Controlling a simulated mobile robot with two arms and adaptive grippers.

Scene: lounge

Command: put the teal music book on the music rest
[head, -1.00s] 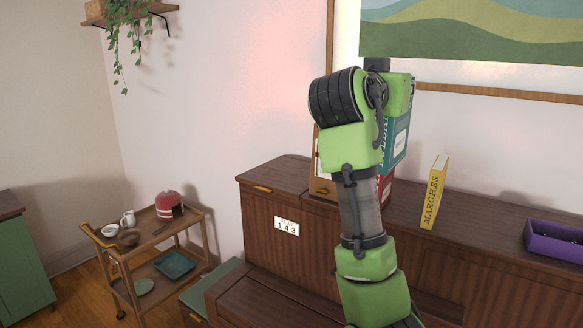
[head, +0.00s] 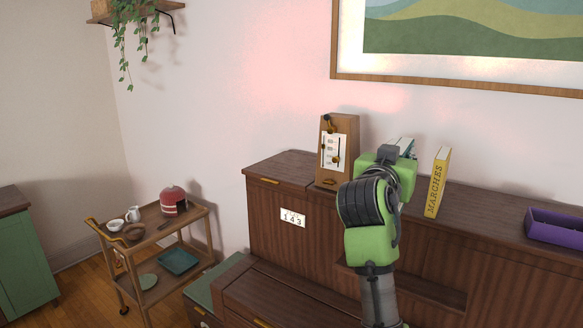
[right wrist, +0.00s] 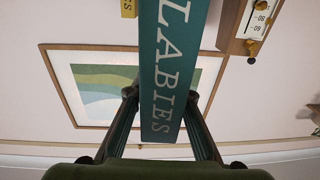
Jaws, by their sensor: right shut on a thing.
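The teal music book (right wrist: 165,75), with white letters reading "LABIES" in view on its spine, is between the two fingers of my right gripper (right wrist: 161,100) in the right wrist view. The right gripper is shut on it. In the head view my right arm hides most of the book, and only its pale page edges and a bit of teal (head: 406,145) show beyond the wrist. A ledge on the piano front (head: 430,290), likely the music rest, is partly hidden by my arm. My left gripper is not in view.
On the piano top (head: 485,208) stand a wooden metronome (head: 338,125), a yellow book marked "MARCHES" (head: 438,183) and a purple tray (head: 555,226). A framed picture (head: 480,85) hangs behind. A wooden cart (head: 150,232) stands at the left.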

